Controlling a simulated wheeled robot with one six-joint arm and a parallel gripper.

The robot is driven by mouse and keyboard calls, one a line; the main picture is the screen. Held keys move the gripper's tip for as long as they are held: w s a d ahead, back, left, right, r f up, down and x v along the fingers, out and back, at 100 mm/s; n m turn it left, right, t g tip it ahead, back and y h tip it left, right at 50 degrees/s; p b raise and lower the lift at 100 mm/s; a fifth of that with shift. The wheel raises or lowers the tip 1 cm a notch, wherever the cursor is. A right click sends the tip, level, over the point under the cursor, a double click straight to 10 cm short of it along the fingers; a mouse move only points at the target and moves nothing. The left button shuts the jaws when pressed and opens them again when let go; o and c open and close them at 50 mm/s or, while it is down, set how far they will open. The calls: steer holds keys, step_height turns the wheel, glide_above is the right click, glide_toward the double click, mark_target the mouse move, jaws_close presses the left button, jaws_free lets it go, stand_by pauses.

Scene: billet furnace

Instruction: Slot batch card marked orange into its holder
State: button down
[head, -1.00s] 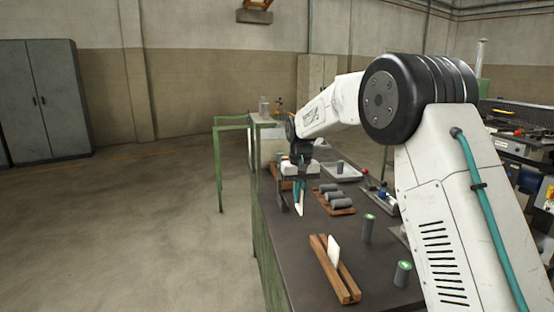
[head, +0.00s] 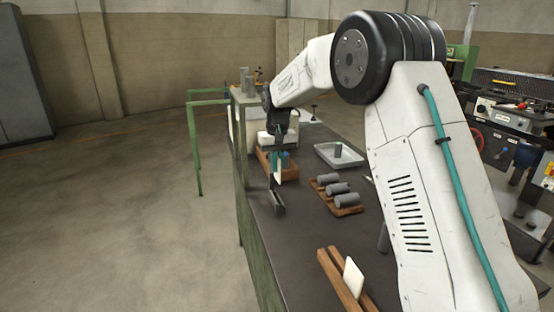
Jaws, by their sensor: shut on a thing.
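My gripper (head: 279,151) hangs over the far left part of the dark bench, pointing down. It is shut on a thin pale card (head: 278,172), held upright. An orange mark on the card cannot be made out. Just below the card is a small dark slotted block (head: 277,204) at the bench's left edge; whether they touch cannot be told. A wooden grooved holder (head: 290,170) stands behind the gripper, partly hidden by it. Another wooden grooved holder (head: 335,280) lies at the near end, with a white card (head: 353,277) standing tilted in it.
A wooden rack with several grey cylinders (head: 337,190) lies right of the gripper. A pale tray (head: 325,155) with one cylinder is behind it. Green rails (head: 198,145) stand left of the bench (head: 285,245). The floor at left is clear.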

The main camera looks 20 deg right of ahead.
mark_target(277, 177)
steer(key=shift+a+f, duration=0.1)
steer(key=shift+f, duration=2.45)
steer(key=shift+s, duration=0.25)
steer(key=shift+f, duration=2.2)
steer(key=c, duration=1.5)
jaws_free()
steer(key=shift+r, duration=3.9)
